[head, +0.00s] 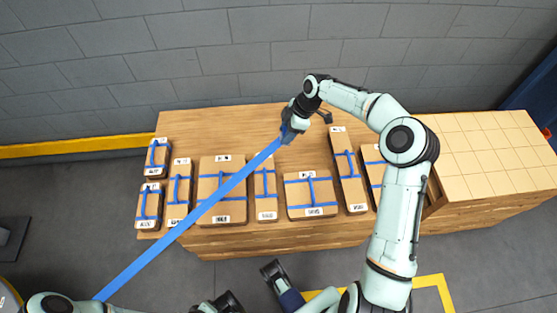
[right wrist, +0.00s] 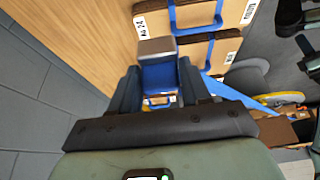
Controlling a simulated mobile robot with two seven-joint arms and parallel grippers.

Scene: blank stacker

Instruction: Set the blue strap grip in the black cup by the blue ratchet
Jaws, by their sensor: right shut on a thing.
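My right gripper (head: 289,130) is over the back part of the wooden bench, behind the row of parcels. In the right wrist view its dark fingers (right wrist: 158,88) are shut on the blue strap grip (right wrist: 160,76), a blue block with a grey-brown end. A long taut blue strap (head: 190,217) runs from the grip down to the lower left of the head view. Dark parts show at the bottom edge of the head view; my left gripper seems to be among them, but its jaws are unclear. I cannot make out the black cup or the blue ratchet.
Several cardboard parcels with blue bands and white labels, such as a wide one (head: 312,207), stand on the wooden bench (head: 235,118). A pale tiled block of boxes (head: 490,150) is at the right. A grey wall is behind. The back strip of the bench is clear.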

